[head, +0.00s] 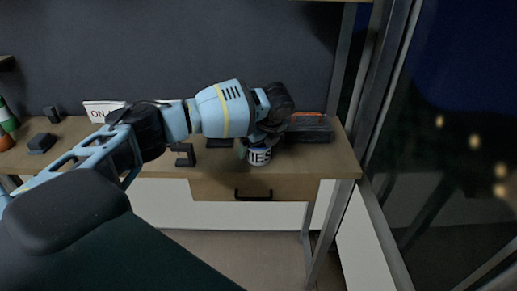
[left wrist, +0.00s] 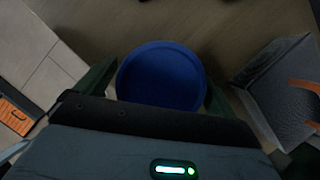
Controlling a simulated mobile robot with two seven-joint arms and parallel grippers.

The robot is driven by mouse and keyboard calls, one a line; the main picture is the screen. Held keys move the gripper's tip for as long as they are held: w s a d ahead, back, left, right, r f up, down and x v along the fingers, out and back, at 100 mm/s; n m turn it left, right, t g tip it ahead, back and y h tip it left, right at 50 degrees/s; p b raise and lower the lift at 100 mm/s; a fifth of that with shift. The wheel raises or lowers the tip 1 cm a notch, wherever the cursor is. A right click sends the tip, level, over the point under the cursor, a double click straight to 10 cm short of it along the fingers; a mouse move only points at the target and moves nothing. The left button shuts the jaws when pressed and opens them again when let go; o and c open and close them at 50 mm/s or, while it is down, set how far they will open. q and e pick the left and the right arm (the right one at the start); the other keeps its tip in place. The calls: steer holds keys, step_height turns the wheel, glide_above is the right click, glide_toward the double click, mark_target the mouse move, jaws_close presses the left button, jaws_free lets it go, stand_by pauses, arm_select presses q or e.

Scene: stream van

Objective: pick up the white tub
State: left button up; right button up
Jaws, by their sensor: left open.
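The white tub (head: 260,157) with dark lettering stands upright on the wooden desk, near its front edge, in the head view. Its upper part is hidden behind my left gripper (head: 257,147). In the left wrist view a round blue top (left wrist: 160,76), which appears to be the tub's lid, lies between the two greenish fingers of my left gripper (left wrist: 158,88). The fingers are open, one on each side of it. I cannot tell whether they touch it. My right gripper is in neither view.
A dark grey box with orange (head: 310,128) stands close right of the tub. A black bracket-like object (head: 185,155) is to its left. A lit sign (head: 103,110) and a green bottle (head: 7,118) are farther left. A drawer handle (head: 253,196) is below the desk edge (head: 225,170).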

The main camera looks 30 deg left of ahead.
arm_select(q)
steer(key=shift+w+a+f, duration=0.1)
steer(key=shift+a+f, duration=0.05)
steer(key=shift+f, duration=0.15)
steer(key=c, duration=1.1)
steer(key=shift+c, duration=0.2)
steer(key=shift+r, duration=0.15)
steer(key=shift+r, duration=0.25)
steer(key=r, duration=0.2)
steer(key=shift+s+r, duration=0.25)
steer(key=shift+r, duration=0.15)
steer(key=s+d+r, duration=0.1)
steer(key=s+d, duration=0.4)
steer(key=s, duration=0.9)
steer(key=shift+s+d+r, duration=0.2)
steer(key=shift+s, duration=0.15)
